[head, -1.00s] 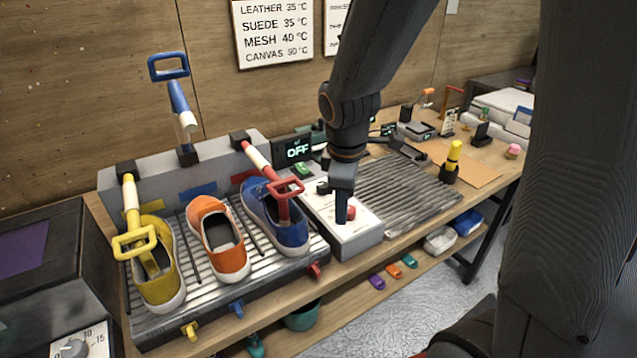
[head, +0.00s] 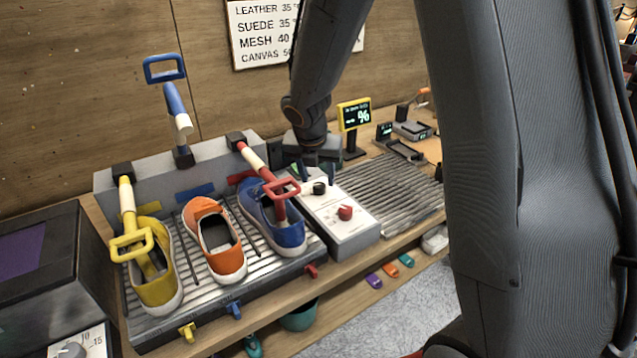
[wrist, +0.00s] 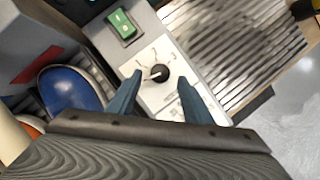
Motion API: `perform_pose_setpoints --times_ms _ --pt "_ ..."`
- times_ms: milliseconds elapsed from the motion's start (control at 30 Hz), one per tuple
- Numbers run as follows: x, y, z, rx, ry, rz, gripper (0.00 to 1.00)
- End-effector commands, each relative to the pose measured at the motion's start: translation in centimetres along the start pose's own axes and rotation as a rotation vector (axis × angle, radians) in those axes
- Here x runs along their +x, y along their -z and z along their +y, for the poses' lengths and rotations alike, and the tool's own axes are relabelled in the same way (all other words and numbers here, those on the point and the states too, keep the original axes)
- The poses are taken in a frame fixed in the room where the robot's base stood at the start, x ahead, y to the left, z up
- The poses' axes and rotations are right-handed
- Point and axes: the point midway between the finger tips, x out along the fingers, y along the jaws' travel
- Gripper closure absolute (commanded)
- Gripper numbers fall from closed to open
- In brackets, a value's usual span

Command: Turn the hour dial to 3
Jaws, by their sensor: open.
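The black dial (head: 319,188) sits on top of the light control box (head: 354,231), behind a red knob (head: 346,212). In the wrist view the dial (wrist: 159,73) has small marks around its far side, too small to read surely. A white pointer line on it points to the left. My gripper (head: 317,172) is open and empty, just behind and above the dial in the head view. In the wrist view its blue-grey fingertips (wrist: 160,77) lie on either side of the dial, and I see no contact.
A green rocker switch (wrist: 122,25) is beyond the dial. A ribbed rack with yellow (head: 156,265), orange (head: 214,240) and blue (head: 272,217) shoes stands to the left. A ribbed mat (head: 388,190) lies to the right. A display showing % (head: 355,115) stands behind.

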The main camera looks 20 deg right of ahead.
Motion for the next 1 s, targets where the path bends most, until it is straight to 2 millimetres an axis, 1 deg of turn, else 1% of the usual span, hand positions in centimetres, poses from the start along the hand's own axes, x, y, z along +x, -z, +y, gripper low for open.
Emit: perform_pose_setpoints --times_ms 33,100,233,367,600,833,867,1000 --pt "0.9 0.1 -0.1 0.000 0.002 0.003 0.54" --pt "1.8 0.1 0.0 0.001 0.000 0.002 0.54" --pt "3.0 0.1 0.0 0.001 0.000 0.002 0.54" --pt "3.5 0.1 0.0 0.002 0.000 0.001 0.54" --pt "3.5 0.0 0.0 0.002 -0.001 0.001 0.54" --pt "3.5 0.1 0.0 0.003 -0.001 0.001 0.93" --pt "3.5 0.1 0.0 0.003 -0.001 0.001 0.95" --pt "3.5 0.1 0.0 0.007 0.001 0.001 0.95"
